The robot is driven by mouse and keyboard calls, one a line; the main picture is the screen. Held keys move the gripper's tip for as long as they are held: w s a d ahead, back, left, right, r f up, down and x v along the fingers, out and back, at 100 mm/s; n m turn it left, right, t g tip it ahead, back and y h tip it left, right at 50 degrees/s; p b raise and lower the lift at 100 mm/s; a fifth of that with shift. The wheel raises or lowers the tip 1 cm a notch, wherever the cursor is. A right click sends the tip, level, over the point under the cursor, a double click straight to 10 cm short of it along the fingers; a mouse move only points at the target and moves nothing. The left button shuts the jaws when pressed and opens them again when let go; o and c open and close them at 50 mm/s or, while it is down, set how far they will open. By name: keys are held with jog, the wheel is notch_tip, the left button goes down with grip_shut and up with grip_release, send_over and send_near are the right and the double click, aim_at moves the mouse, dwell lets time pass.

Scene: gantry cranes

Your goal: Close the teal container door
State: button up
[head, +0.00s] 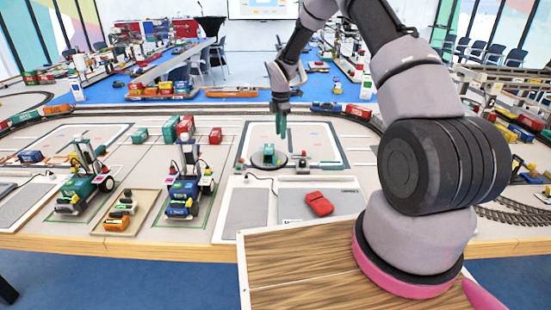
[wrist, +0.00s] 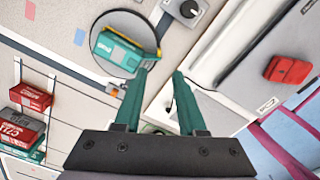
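A small teal container (head: 268,151) sits on a round dark-rimmed disc (head: 258,163) on the table. In the wrist view the teal container (wrist: 118,50) lies at the upper left, on the disc. A thin yellow edge shows at its right end; the door's angle is too small to tell. My gripper (head: 282,135) points down above and slightly right of the container. In the wrist view its teal fingers (wrist: 161,74) are apart with nothing between them. The left fingertip appears close to the container's lower right end; I cannot tell whether it touches.
A grey box with a dark knob (wrist: 188,10) stands beside the disc. A red block (head: 319,204) lies on a grey panel (head: 345,203) in front. Red and teal containers (head: 186,126) stand to the left. Model cranes (head: 185,182) stand at the front left.

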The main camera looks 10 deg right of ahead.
aim_at(277, 161)
jog(key=shift+n, duration=0.3)
jog(key=f, duration=1.2)
jog(key=shift+w+a+f, duration=0.1)
jog(key=shift+a+f, duration=0.15)
jog(key=shift+f, duration=0.05)
grip_shut()
